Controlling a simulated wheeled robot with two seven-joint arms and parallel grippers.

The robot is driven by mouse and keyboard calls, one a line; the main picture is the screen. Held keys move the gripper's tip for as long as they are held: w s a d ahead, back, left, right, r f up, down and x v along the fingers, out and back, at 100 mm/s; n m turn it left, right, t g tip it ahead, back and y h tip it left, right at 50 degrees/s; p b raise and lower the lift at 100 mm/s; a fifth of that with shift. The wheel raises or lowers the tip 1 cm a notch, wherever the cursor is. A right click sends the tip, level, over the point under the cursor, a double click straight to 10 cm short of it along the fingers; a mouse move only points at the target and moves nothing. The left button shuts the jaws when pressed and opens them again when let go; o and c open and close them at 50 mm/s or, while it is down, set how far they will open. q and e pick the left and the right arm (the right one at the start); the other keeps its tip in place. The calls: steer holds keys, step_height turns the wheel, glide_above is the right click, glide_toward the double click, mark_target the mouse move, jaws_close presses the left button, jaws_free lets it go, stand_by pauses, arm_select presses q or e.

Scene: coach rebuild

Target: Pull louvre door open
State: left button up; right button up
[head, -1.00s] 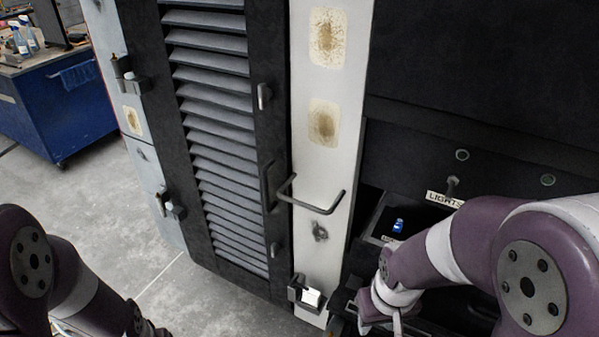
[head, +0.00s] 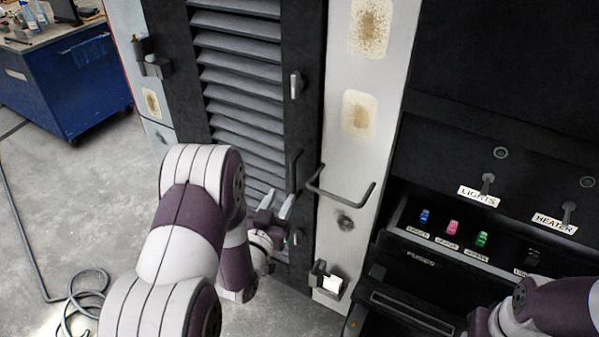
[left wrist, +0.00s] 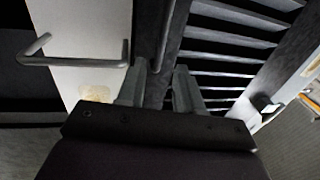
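The louvre door (head: 240,75), a black frame with grey slats, stands upright and looks closed in the head view. Its dark vertical bar handle (head: 293,171) is on the door's right stile; the handle also shows in the left wrist view (left wrist: 166,38). My left gripper (head: 279,204) is just below and left of the handle in the head view. In the left wrist view its two fingers (left wrist: 160,84) are apart, with the handle's bar lying ahead of the gap. The fingers do not grip it. My right gripper is out of frame; only its arm shows at the lower right.
A bent grab rail (head: 342,200) sticks out from the white post (head: 350,120) close beside the handle. A switch panel (head: 500,205) is at the right. A blue cabinet (head: 75,85) and a floor cable (head: 35,260) are at the left, with open floor between.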

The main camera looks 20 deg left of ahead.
mark_target(292, 177)
arm_select(q)
steer(key=w, duration=0.3)
steer(key=w+p, duration=0.1)
steer(key=w, duration=0.5)
steer(key=shift+w+a+p, duration=0.3)
steer(key=shift+w, duration=0.1)
jaws_close()
